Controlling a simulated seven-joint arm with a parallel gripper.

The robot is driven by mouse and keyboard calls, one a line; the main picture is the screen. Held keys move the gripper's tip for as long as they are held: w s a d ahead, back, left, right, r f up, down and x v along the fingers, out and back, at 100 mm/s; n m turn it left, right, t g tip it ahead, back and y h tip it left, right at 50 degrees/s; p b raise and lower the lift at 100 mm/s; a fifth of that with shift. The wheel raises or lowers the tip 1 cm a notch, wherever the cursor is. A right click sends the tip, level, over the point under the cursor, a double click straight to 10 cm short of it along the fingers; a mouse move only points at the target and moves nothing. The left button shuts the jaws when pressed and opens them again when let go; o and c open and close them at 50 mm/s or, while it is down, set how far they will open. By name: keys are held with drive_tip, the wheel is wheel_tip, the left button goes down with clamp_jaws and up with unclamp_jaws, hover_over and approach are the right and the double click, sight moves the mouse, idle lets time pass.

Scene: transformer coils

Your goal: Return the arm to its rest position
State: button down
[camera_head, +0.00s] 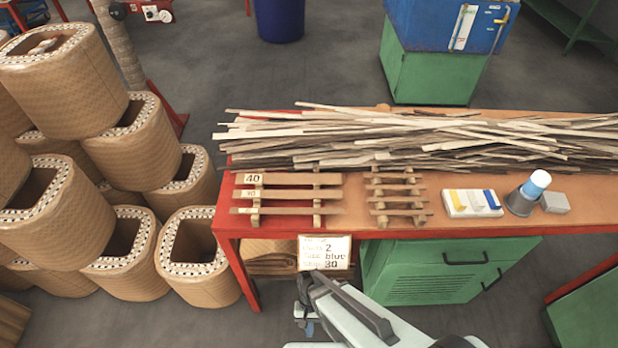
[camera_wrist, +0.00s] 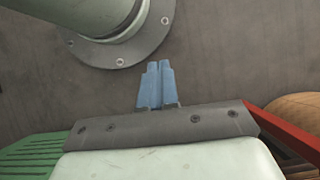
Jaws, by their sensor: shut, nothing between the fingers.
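My gripper (camera_wrist: 158,68) shows in the wrist view with its two blue fingers pressed together and nothing between them. It points down at the grey floor, near the round flange of my own base. In the head view my arm is at the bottom centre, in front of the workbench (camera_head: 400,225). A small blue part of the gripper (camera_head: 309,328) shows there, mostly hidden by my arm links.
Wound coils (camera_head: 195,255) stack at left. A green cabinet (camera_head: 440,270) stands below.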

drive_tip(key=s+d+r, duration=0.1)
drive_tip(key=d+r, duration=0.1)
drive_tip(key=d, duration=0.6)
drive_tip(key=s+d+r, duration=0.2)
drive_tip(key=d, duration=0.7)
drive_tip(key=shift+r+g, duration=0.35)
drive_tip(key=shift+g, duration=0.05)
drive_tip(key=c, duration=1.8)
unclamp_jaws()
drive_tip(key=shift+s, duration=0.1)
